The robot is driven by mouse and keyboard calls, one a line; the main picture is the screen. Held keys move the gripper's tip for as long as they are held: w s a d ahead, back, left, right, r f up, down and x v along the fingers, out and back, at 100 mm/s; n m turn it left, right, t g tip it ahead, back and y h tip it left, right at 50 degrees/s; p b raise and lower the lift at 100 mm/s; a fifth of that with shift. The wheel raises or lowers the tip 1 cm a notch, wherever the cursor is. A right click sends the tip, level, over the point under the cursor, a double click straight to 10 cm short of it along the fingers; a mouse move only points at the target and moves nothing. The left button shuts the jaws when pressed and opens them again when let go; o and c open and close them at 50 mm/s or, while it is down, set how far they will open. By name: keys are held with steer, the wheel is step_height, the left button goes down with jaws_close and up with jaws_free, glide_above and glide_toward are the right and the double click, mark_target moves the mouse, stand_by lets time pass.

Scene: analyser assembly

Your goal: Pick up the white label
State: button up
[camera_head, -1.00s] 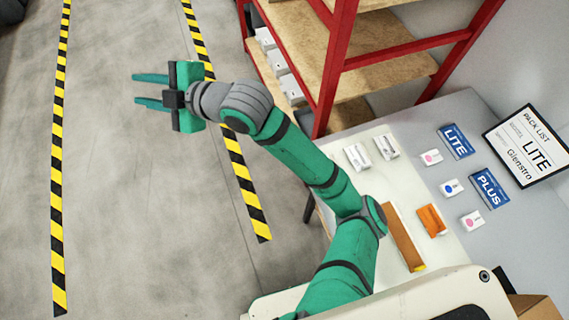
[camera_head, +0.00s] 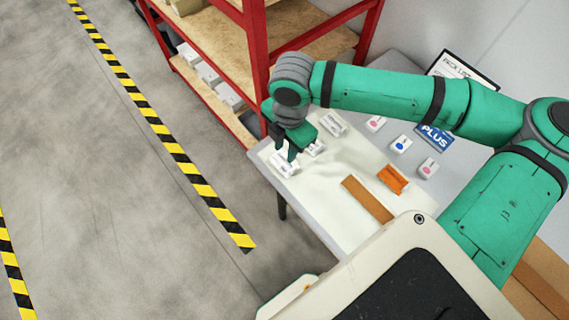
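Three white printed pieces lie near the far left corner of the table: one at the edge (camera_head: 284,164), one partly hidden behind my gripper (camera_head: 315,148), and one farther back (camera_head: 332,123). I cannot tell which of them is the white label. My gripper (camera_head: 284,150) is green, points down and hangs above the table corner, over or just behind the edge piece. Its two fingers look apart, with nothing seen between them. I cannot tell whether a fingertip touches a piece.
The pale table (camera_head: 340,205) also bears an orange piece (camera_head: 392,179), a brown strip (camera_head: 367,200), small white boxes with pink or blue dots (camera_head: 401,145) and a blue PLUS card (camera_head: 436,138). A red-framed shelf (camera_head: 259,60) stands close behind my gripper.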

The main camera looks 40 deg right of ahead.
mark_target(294, 168)
steer(key=shift+g, duration=0.3)
steer(key=f, duration=0.3)
steer(key=s+d+f, duration=0.1)
steer(key=f, duration=0.3)
steer(key=d+f, duration=0.1)
steer(key=f, duration=0.3)
steer(key=shift+s, duration=0.3)
jaws_close()
